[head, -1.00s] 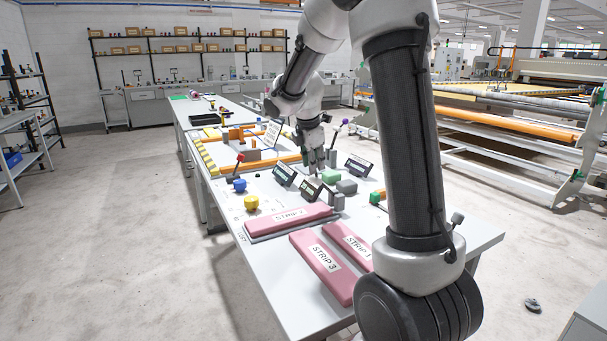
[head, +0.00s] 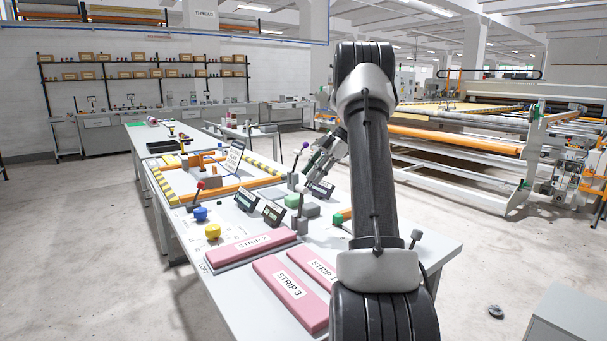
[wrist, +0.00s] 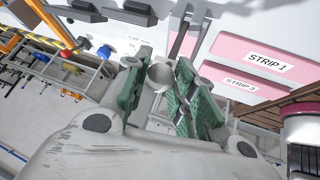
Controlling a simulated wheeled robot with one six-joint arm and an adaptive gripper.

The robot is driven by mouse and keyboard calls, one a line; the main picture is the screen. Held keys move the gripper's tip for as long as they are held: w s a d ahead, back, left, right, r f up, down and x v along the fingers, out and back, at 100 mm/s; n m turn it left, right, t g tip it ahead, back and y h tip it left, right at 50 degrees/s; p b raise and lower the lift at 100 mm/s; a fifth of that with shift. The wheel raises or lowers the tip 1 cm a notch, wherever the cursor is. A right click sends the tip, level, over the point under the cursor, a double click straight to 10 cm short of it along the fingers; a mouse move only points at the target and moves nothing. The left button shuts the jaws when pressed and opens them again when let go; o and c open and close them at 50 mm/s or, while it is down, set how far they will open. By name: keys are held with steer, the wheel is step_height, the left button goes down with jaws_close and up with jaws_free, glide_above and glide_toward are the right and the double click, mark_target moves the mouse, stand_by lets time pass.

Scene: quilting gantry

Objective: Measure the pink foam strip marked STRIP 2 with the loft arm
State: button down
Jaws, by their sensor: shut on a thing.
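The pink foam strip marked STRIP 2 (head: 225,254) lies flat on a grey plate near the left edge of the table, by a LOFT marking. Grey upright blocks (head: 301,224) stand by its far right end. My gripper (head: 320,165) is above the table beyond the strips, near the displays. In the wrist view my gripper's green-padded fingers (wrist: 158,95) are closed around a pale grey round piece (wrist: 159,74). I cannot tell whether this piece belongs to the loft arm. STRIP 2 is not identifiable in the wrist view.
Pink STRIP 3 (head: 285,298) and STRIP 1 (head: 308,262) lie nearer, partly behind my arm. Yellow (head: 213,231) and blue (head: 200,214) knobs, small displays (head: 272,213), a green block (head: 292,201) and a purple-ball lever (head: 305,146) crowd the table (head: 225,295). Floor is clear at left.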

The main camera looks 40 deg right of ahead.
steer(key=shift+d+f+y, duration=0.25)
steer(key=shift+d+f, duration=0.2)
steer(key=shift+d, duration=0.35)
steer(key=shift+d+f+y, duration=0.25)
steer(key=shift+d+f, duration=0.2)
steer(key=shift+d, duration=0.35)
steer(key=shift+f, duration=0.1)
steer(key=c, duration=1.5)
jaws_free()
steer(key=shift+c, duration=0.2)
steer(key=o, duration=0.3)
steer(key=shift+d+f, duration=0.1)
steer(key=shift+d, duration=0.1)
steer(key=shift+o, duration=0.5)
steer(key=shift+a, duration=0.1)
steer(key=shift+r, duration=0.2)
steer(key=v, duration=1.2)
steer(key=shift+f, duration=0.1)
